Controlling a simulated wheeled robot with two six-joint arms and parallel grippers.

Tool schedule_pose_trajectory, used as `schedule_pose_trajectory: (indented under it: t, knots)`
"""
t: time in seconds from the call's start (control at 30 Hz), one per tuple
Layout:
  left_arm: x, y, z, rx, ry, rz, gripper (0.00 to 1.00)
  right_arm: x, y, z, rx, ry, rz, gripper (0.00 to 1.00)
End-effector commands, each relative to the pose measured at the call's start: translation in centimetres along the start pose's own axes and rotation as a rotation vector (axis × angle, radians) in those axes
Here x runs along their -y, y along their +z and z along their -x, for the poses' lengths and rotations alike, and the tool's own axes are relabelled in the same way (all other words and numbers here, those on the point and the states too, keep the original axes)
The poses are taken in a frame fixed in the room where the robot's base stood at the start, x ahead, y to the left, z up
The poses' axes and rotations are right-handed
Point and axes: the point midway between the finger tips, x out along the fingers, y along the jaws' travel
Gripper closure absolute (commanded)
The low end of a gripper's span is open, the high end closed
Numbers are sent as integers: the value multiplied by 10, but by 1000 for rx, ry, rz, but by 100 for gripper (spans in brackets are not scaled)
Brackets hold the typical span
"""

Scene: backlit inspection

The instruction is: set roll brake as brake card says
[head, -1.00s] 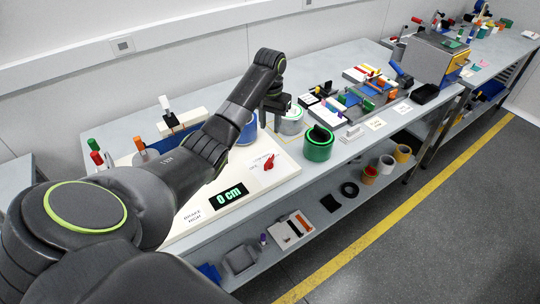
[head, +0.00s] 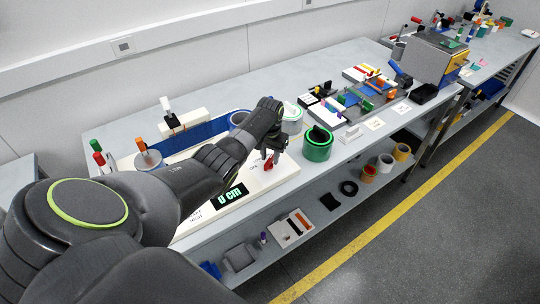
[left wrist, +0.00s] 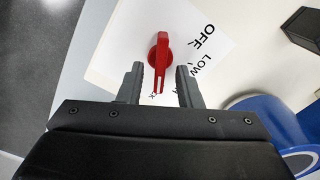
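The red brake knob (left wrist: 161,50) sits on a white dial plate (left wrist: 205,25) in the left wrist view. "OFF" and "LOW" are readable there; further marks are partly hidden. The knob's long handle lies up and down in that view, its narrow end between my fingers. My left gripper (left wrist: 161,88) is open around that end, with a gap on each side. The brake card (head: 194,215) is partly covered by my arm; "HIGH" is faintly readable. My right gripper is not in view.
A blue roll (left wrist: 262,108) is close beside the gripper on the right in the wrist view. The table's front edge runs just before the panel.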

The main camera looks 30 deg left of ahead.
Motion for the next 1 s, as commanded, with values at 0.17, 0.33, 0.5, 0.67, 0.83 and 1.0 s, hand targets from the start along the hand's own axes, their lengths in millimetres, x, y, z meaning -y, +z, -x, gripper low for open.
schedule_pose_trajectory:
  t: [0.17,0.33,0.5,0.67,0.83,1.0]
  knots:
    - [0,0,0,0,0,0,68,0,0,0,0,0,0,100]
    - [0,0,0,0,0,0,89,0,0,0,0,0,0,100]
    - [0,0,0,0,1,0,100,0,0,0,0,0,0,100]
    - [0,0,0,0,1,6,100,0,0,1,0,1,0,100]
    - [0,0,1,1,1,49,100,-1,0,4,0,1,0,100]
    - [1,0,2,1,1,143,100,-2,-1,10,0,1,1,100]
